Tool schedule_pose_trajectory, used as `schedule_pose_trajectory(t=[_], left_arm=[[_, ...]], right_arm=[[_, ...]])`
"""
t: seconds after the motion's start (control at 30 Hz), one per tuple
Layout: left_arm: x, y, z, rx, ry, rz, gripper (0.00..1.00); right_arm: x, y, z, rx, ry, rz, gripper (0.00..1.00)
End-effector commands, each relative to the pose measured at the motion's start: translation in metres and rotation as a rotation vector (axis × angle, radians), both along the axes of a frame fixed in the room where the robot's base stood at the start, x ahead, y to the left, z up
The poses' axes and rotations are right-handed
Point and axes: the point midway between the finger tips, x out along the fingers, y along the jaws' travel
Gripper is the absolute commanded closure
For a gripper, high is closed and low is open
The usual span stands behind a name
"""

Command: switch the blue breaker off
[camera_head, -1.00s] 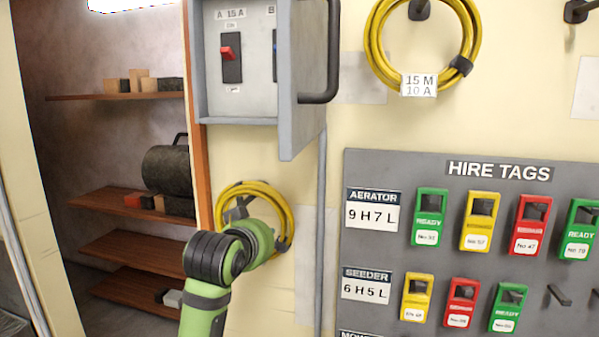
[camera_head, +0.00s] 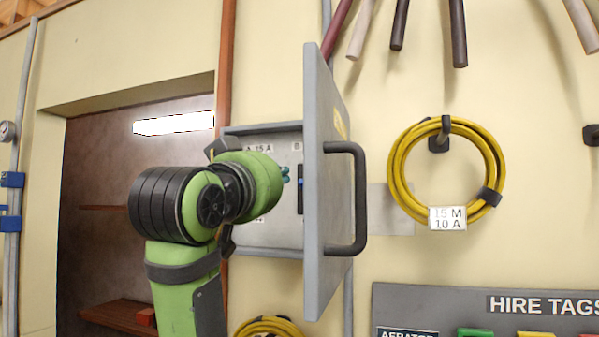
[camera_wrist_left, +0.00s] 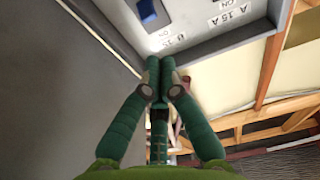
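The blue breaker (camera_head: 300,182) sits in the grey breaker box (camera_head: 262,133), beside the inner face of its open door (camera_head: 318,180). In the left wrist view the blue breaker (camera_wrist_left: 148,12) shows at the top edge, on the light panel with upside-down labels. My left gripper (camera_head: 286,174) is in front of the panel, just left of the blue breaker in the head view. In the left wrist view its teal fingers (camera_wrist_left: 160,72) are together with nothing visible between the tips, apart from the blue breaker. My left wrist hides much of the panel. My right gripper is out of view.
The open door with its black handle (camera_head: 356,198) stands out from the wall, close to the right of my left gripper. A yellow cable coil (camera_head: 398,172) hangs farther right. The hire tags board (camera_head: 440,302) is below it.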

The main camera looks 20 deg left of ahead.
Motion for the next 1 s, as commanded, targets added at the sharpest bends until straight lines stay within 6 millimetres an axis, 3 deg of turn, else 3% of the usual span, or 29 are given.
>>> schedule_pose_trajectory(t=[0.23,0.7,1.0], left_arm=[[0.007,0.000,0.003,0.000,0.003,0.000,1.00],[0.083,-0.003,0.019,0.001,0.005,0.001,1.00],[0.099,-0.003,0.018,0.001,0.001,0.001,1.00]], right_arm=[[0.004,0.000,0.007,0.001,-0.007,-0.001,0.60],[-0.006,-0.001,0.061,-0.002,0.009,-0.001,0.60],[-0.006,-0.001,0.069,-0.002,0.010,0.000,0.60]])
